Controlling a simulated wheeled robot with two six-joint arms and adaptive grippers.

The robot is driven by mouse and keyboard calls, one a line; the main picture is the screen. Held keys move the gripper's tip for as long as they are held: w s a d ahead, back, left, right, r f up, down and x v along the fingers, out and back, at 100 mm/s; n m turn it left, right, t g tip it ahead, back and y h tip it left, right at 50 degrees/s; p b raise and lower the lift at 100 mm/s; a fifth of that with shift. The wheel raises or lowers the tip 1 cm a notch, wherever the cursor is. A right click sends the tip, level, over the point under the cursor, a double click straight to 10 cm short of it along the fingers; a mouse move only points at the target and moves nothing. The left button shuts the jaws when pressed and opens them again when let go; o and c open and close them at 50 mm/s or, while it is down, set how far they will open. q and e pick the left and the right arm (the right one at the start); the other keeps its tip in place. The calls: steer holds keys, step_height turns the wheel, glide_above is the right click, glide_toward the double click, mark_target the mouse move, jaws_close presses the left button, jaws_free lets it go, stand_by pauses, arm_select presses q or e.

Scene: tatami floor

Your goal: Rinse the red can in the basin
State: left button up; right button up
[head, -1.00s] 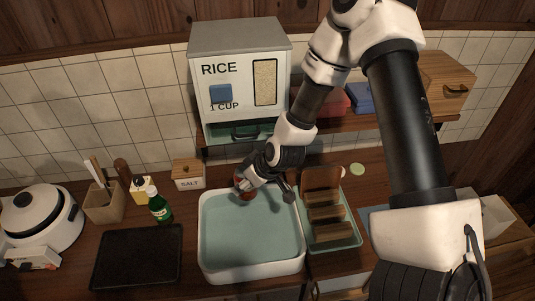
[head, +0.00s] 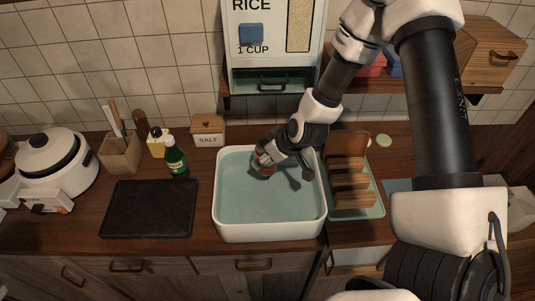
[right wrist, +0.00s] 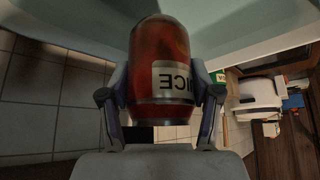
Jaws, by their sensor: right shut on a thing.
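My right gripper (head: 268,158) is shut on the red can (head: 262,170), which shows only in part between the fingers. In the right wrist view the can (right wrist: 160,70) is dark red with a pale label, partly legible as "ICE" and turned over, and a finger lies on each side. The white basin (head: 270,232) stands on the counter with pale blue-green water inside. The can is inside the basin's outline, near its back rim. I cannot tell whether it touches the water. My left gripper is not in view.
A rice dispenser (head: 273,45) stands behind the basin. A rack with wooden slats (head: 372,208) sits close on the right. A black tray (head: 148,209), green bottle (head: 175,160), salt box (head: 208,130), utensil holder (head: 120,154) and rice cooker (head: 55,165) are on the left.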

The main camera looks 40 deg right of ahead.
steer(key=f+b, duration=0.2)
steer(key=f, duration=0.2)
steer(key=shift+w+d+f+b, duration=0.1)
steer(key=shift+d+f+b, duration=0.2)
steer(key=shift+b, duration=0.1)
step_height(320, 180, down, 2)
steer(key=shift+a+f+b, duration=0.15)
steer(key=shift+f+b, duration=0.1)
steer(key=shift+b, duration=0.75)
steer(key=shift+f+b, duration=0.35)
steer(key=shift+f, duration=0.15)
